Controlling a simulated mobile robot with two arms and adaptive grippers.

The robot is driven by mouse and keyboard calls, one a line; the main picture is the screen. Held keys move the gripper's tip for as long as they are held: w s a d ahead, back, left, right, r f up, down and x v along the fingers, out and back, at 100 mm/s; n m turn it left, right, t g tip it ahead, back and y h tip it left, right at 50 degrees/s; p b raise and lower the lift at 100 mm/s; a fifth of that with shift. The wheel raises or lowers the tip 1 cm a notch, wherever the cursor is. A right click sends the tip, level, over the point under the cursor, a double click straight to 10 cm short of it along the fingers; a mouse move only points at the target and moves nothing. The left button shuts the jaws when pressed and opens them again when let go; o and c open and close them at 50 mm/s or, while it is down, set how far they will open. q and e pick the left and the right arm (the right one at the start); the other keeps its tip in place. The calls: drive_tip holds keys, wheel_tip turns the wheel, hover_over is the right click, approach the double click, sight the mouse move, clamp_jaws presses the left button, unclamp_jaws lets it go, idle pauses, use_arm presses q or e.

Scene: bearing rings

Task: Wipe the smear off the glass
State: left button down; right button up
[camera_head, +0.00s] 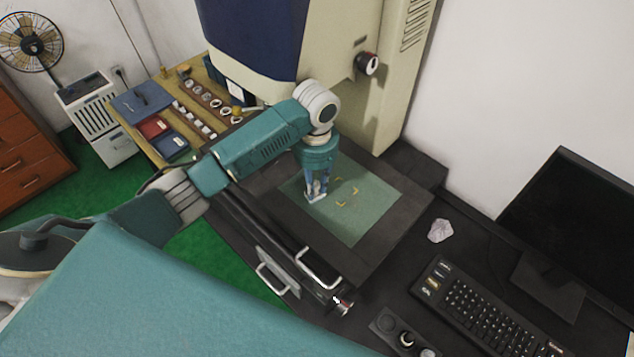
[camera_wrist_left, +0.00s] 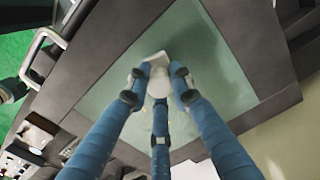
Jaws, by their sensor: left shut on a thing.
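The glass (camera_head: 368,215) is a pale green pane set in the dark stage of a measuring machine, with yellow corner marks on it. In the left wrist view the glass (camera_wrist_left: 205,50) lies under the fingers. My left gripper (camera_head: 316,190) points down over the glass's left part, shut on a small white cloth (camera_wrist_left: 152,62) between its blue fingers. The cloth is at the glass surface or just above it; I cannot tell if they touch. I cannot make out a clear smear. My right gripper is not in view.
A crumpled white piece (camera_head: 440,230) lies on the dark table right of the stage. A keyboard (camera_head: 480,315) and monitor (camera_head: 580,225) are at the right. The machine's head (camera_head: 255,45) stands above the stage. A wooden table (camera_head: 160,140) with rings and boxes is at the left.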

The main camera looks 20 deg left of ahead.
use_arm(q)
drive_tip(key=shift+r, duration=0.1)
drive_tip(key=shift+w+r, duration=0.1)
drive_tip(key=shift+r, duration=1.9)
drive_tip(key=shift+w+a+r, duration=0.1)
drive_tip(key=shift+w+r, duration=0.1)
drive_tip(key=shift+r, duration=0.35)
drive_tip(key=shift+w+a+r, duration=0.1)
drive_tip(key=shift+w+r, duration=0.1)
drive_tip(key=shift+r, duration=0.3)
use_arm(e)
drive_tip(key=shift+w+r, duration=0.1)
use_arm(q)
drive_tip(key=shift+r, duration=0.1)
drive_tip(key=r, duration=0.2)
drive_tip(key=s+r, duration=0.1)
drive_tip(key=shift+d+r, duration=0.25)
drive_tip(key=shift+d, duration=0.15)
drive_tip(key=shift+s, duration=0.15)
drive_tip(key=shift+a+f, duration=0.2)
drive_tip(key=shift+a, duration=0.05)
drive_tip(key=shift+f, duration=0.1)
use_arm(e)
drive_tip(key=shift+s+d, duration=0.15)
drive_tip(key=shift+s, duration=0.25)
